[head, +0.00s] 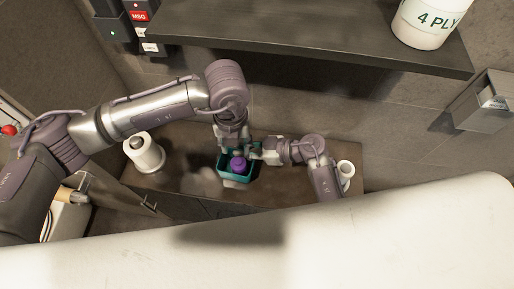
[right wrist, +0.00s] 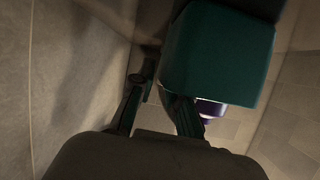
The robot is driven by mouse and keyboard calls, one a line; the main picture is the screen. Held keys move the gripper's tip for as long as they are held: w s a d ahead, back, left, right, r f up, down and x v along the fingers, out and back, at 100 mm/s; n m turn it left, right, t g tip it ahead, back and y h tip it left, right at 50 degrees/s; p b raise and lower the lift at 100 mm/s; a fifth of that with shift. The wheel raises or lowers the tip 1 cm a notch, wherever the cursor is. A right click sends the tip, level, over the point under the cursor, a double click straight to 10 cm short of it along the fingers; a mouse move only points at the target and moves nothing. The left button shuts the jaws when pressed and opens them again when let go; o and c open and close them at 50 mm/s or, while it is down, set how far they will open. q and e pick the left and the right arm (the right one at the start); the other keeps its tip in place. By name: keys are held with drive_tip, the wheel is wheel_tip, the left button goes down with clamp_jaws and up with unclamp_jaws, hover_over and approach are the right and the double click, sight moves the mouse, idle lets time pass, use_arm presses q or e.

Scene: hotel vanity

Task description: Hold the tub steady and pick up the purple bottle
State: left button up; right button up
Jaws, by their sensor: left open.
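The teal tub (head: 224,174) stands on the counter in the head view, and the purple bottle (head: 238,163) is inside it. My left gripper (head: 236,148) is open and comes down over the tub's far side, close to the bottle. My right gripper (head: 256,155) is at the tub's right rim. In the right wrist view the tub (right wrist: 217,62) fills the upper right, and a bit of the purple bottle (right wrist: 211,108) shows past its rim. The right fingers (right wrist: 159,92) are apart beside the tub's edge. Whether they clamp its wall is unclear.
A white roll (head: 144,156) on a holder stands on the counter (head: 190,165) to the left. A white cup (head: 346,170) is at the right end, beside my right arm. A dark shelf (head: 310,40) overhangs behind, with a white 4 PLY container (head: 425,22).

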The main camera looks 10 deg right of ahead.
drive_tip(key=shift+w+a+f, duration=0.2)
drive_tip(key=shift+a, duration=0.3)
clamp_jaws()
idle(0.7)
